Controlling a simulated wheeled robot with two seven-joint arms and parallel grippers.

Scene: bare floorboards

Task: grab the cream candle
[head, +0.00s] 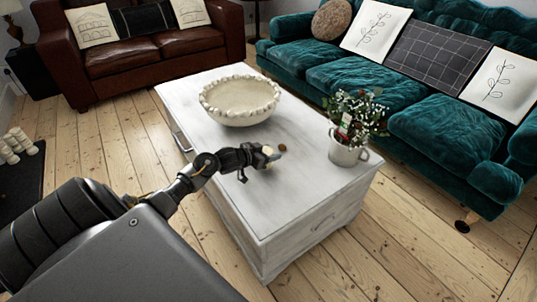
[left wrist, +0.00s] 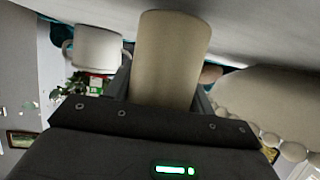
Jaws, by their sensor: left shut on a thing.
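The cream candle (left wrist: 172,55) is a plain pale cylinder and fills the middle of the left wrist view, which is upside down. It stands between the fingers of my left gripper (left wrist: 163,88), which is shut on it. Its base meets or nearly meets the white table top; I cannot tell whether there is a gap. In the head view my left gripper (head: 270,153) is low over the middle of the table, and only a small cream bit of the candle (head: 267,150) shows past the fingers. My right gripper is not in view.
The white coffee table (head: 285,210) also holds a beaded cream bowl (head: 240,112) behind the gripper, a white pot of flowers (head: 347,152) to the right, and a small brown object (head: 282,147) close by. A green sofa (head: 440,125) and brown sofa (head: 150,60) stand beyond.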

